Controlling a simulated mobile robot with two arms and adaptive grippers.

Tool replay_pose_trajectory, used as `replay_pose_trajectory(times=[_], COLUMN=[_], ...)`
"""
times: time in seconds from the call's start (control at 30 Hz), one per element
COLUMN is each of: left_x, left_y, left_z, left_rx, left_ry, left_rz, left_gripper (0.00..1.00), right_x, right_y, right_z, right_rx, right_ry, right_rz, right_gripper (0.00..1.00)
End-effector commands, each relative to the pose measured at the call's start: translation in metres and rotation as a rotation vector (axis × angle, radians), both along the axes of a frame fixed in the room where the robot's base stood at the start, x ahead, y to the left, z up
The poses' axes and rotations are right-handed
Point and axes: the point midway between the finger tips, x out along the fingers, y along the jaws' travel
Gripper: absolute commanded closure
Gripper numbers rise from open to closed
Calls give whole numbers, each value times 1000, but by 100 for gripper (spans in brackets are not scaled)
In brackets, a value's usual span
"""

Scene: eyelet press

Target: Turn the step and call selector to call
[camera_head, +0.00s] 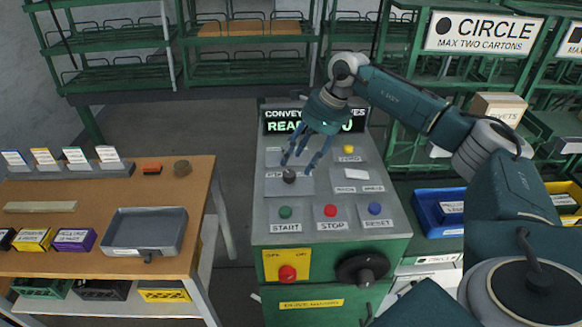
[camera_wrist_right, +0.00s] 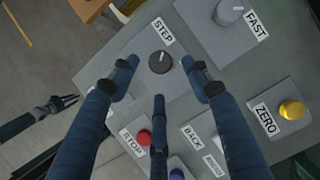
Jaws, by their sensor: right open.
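The step and call selector is a dark round knob (camera_head: 289,176) on a pale plate on the grey panel of the console (camera_head: 263,215). In the right wrist view the knob (camera_wrist_right: 160,62) sits beside the STEP label (camera_wrist_right: 162,31). I cannot tell which way its pointer faces, and no CALL label is readable. My right gripper (camera_head: 303,163) points down over the panel, its three fingers spread and empty. In the wrist view its fingertips (camera_wrist_right: 158,78) frame the knob without visible contact. A dark gripper, apparently my left (camera_wrist_right: 62,104), shows at the left edge, far from the knob.
Nearby are the green START (camera_head: 285,212), red STOP (camera_head: 331,211) and blue RESET (camera_head: 375,208) buttons, and a yellow ZERO button (camera_wrist_right: 291,109). A grey FAST knob (camera_wrist_right: 228,12) is close by. A lit display (camera_head: 290,127) stands behind. A wooden table (camera_head: 190,175) is at left.

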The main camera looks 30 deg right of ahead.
Motion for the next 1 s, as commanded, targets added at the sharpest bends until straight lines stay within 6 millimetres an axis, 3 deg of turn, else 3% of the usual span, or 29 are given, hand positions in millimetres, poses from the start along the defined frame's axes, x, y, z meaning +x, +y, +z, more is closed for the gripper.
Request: replay_pose_trajectory(times=[0.3,0.67,0.77,0.9,1.0], left_x=[4,10,9,9,9], left_y=[-1,-2,-2,-2,-2], left_z=[15,16,16,16,16], left_rx=[-1,-3,-3,-3,-3], left_ry=[-5,-14,-14,-14,-14], left_rz=[-1,-1,0,0,0], left_gripper=[60,60,60,60,60], right_x=[12,14,14,14,15], right_y=[14,16,16,16,16], right_z=[-42,-50,-50,-49,-49], right_rx=[1,1,1,2,3], right_ry=[1,-1,-1,-3,-5], right_rz=[1,0,0,0,-1], right_gripper=[52,52,66,94,96])
